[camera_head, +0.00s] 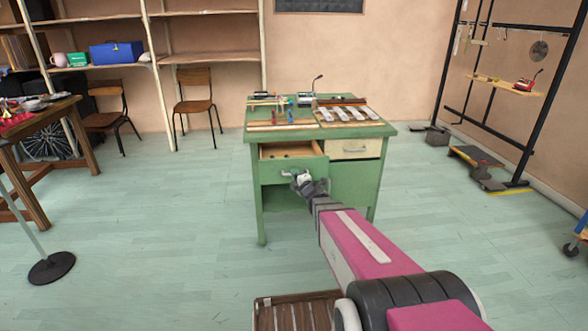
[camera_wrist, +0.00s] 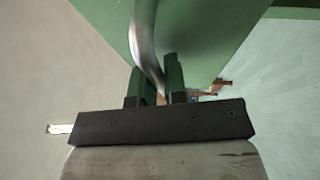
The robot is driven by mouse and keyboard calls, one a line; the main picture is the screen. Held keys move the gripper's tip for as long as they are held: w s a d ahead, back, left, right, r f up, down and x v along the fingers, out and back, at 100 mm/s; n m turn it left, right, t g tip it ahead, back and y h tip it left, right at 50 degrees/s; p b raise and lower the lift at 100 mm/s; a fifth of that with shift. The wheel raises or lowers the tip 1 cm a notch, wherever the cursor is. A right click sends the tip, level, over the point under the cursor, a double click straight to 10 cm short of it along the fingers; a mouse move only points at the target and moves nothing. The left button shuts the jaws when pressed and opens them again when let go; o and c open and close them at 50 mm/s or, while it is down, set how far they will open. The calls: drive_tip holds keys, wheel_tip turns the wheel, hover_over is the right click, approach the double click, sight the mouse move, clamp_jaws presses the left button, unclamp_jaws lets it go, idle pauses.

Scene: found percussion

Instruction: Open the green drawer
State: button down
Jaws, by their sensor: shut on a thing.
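The green drawer (camera_head: 291,170) is at the left of the green desk (camera_head: 354,190). It stands pulled out, and its open top shows a light wooden inside. My gripper (camera_head: 303,181) is at the drawer's front in the head view. In the wrist view my gripper (camera_wrist: 158,82) has its two dark fingers shut on the drawer's curved metal handle (camera_wrist: 146,40). The green drawer front (camera_wrist: 205,30) fills the top of that view. The handle is mostly hidden by my gripper in the head view.
A cream drawer (camera_head: 354,149) beside it is shut. The desktop carries metal bars (camera_head: 348,114) and small tools. A wooden chair (camera_head: 197,98) stands behind to the left, and a wooden table (camera_head: 40,125) is at far left.

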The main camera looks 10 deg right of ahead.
drive_tip(key=s, duration=0.9)
drive_tip(key=c, duration=1.5)
unclamp_jaws()
drive_tip(key=shift+o, duration=0.2)
drive_tip(key=shift+s, duration=0.1)
drive_tip(key=v, duration=1)
drive_tip(key=shift+s+d, duration=0.2)
drive_tip(key=shift+s, duration=0.1)
drive_tip(key=shift+f, duration=0.15)
